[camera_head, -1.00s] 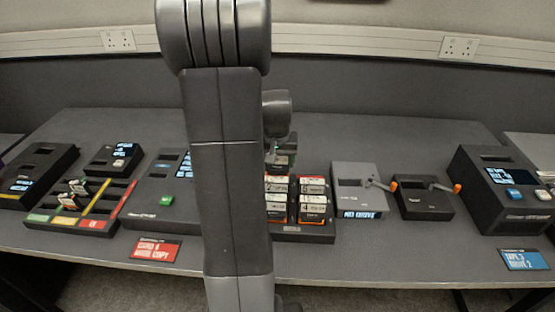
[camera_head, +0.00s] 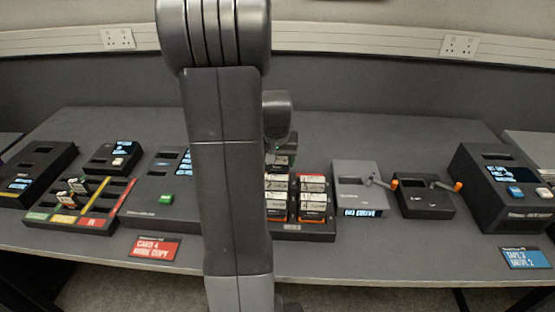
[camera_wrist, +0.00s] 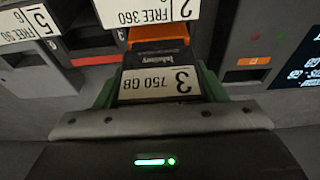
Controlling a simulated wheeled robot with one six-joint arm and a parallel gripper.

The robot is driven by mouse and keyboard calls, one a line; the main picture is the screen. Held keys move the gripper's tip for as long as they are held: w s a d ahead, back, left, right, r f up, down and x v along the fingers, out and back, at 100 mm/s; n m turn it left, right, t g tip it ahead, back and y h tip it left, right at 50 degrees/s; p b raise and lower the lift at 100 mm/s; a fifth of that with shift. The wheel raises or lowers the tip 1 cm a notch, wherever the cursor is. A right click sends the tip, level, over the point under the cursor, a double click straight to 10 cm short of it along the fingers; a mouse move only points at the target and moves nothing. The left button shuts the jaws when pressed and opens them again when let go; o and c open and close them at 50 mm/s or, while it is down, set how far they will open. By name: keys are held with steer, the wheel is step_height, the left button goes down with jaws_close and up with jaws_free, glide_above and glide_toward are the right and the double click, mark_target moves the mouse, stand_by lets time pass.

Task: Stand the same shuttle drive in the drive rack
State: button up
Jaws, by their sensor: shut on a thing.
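My gripper (camera_wrist: 158,88) is shut on a black shuttle drive (camera_wrist: 157,83) in the wrist view. The drive has a white label reading 3, 750 GB, upside down there, and an orange part at its far end. Green finger pads flank it. The drive rack (camera_head: 300,237) stands right of my arm in the head view, with several white-labelled drives in two columns. The held drive is close to rack drives labelled FREE 360 (camera_wrist: 150,10) and 5 (camera_wrist: 28,22). Whether its lower end is inside a slot is hidden.
Right of the rack stand a grey dock (camera_head: 357,182) reading NO DRIVE and a black box (camera_head: 422,199), both with orange-tipped levers. A large unit (camera_head: 505,190) is at far right. Left are a card tray (camera_head: 80,205) and a console (camera_head: 160,205).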

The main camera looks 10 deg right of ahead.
mark_target(277, 168)
steer(key=shift+f+b, duration=1.35)
steer(key=shift+f, duration=0.3)
stand_by(1.2)
steer(key=o, duration=1.5)
steer(key=shift+r, duration=0.1)
steer(key=shift+r+p, duration=2.85)
steer(key=shift+r, duration=0.85)
steer(key=shift+f, duration=0.2)
